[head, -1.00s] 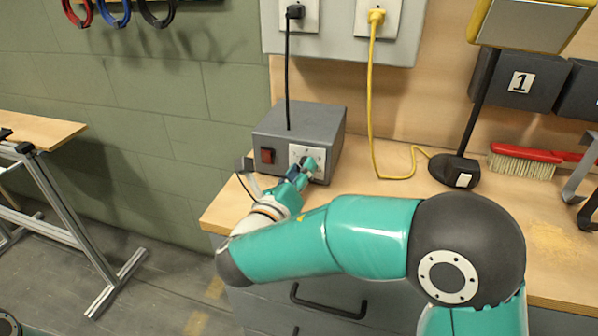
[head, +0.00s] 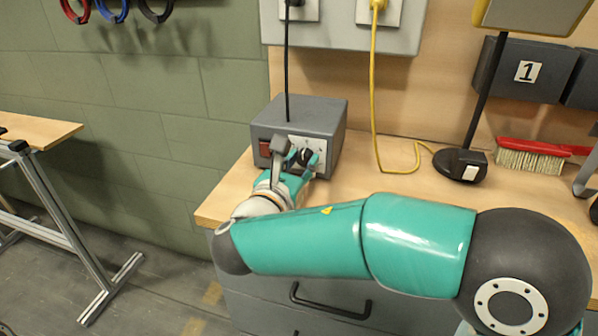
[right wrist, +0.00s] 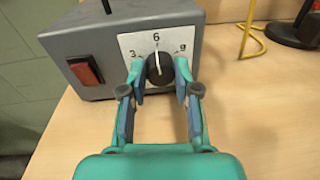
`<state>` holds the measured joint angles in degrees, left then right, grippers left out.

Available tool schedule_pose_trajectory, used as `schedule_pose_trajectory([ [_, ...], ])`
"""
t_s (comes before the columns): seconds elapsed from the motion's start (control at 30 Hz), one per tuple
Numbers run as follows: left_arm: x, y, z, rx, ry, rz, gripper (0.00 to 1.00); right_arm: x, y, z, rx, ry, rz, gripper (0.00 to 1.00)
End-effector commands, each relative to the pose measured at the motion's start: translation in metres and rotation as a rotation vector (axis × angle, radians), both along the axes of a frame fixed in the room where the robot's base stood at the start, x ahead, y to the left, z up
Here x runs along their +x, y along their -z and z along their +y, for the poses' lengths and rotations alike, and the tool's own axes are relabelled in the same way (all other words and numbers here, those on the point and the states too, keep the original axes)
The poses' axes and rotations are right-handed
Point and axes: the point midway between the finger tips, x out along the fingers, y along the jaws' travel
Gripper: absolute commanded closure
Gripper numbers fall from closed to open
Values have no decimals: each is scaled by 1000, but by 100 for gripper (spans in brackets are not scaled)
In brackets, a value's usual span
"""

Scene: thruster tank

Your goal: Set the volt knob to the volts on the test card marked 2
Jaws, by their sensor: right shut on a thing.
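The grey power supply box (head: 318,112) stands at the left end of the workbench. Its volt knob (right wrist: 159,70) is black with a white line on a white dial (right wrist: 182,45) marked 3, 6 and 9. The line points up at the 6, as far as I can tell. My right gripper (right wrist: 160,77) is shut on the knob, one finger on each side; in the head view the right gripper (head: 302,160) is at the box's front. My left gripper is not in view. No test card marked 2 shows.
The box has a red switch (right wrist: 86,72). A black cord (head: 287,70) and a yellow cord (head: 372,100) hang from wall sockets. A lamp base (head: 460,165), a red brush (head: 530,155) and a holder marked 1 (head: 527,72) are to the right.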

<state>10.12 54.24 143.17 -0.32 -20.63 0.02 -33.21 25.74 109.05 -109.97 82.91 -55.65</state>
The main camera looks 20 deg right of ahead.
Motion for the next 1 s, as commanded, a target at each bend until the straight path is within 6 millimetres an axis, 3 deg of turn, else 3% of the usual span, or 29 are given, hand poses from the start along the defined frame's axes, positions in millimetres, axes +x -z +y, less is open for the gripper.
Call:
schedule_pose_trajectory([
  [1.0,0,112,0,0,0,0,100,-1,3,-3,803,-6,-547,100],
])
